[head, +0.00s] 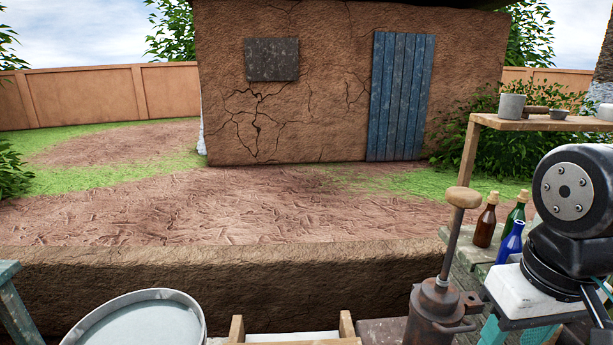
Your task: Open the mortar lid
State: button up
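A rusty iron vessel (433,318) stands at the bottom right, cut off by the lower edge. It has a side handle, and a tilted rod topped by a wooden knob (464,197) rises from its narrow top. It may be the mortar, but I cannot tell for sure. No lid stands out clearly, and whether the vessel is open or closed cannot be made out. My arm shows only as dark joints at the right edge. My gripper is not in view.
A shelf (545,123) above holds a grey cup (511,106) and small bowls. A round metal basin (140,324) is at lower left. A low mud wall (220,275) runs across.

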aim_at(438, 305)
jog(key=z, duration=0.9)
jog(key=k, duration=0.9)
jog(key=u, duration=0.85)
jog(key=i, duration=0.5)
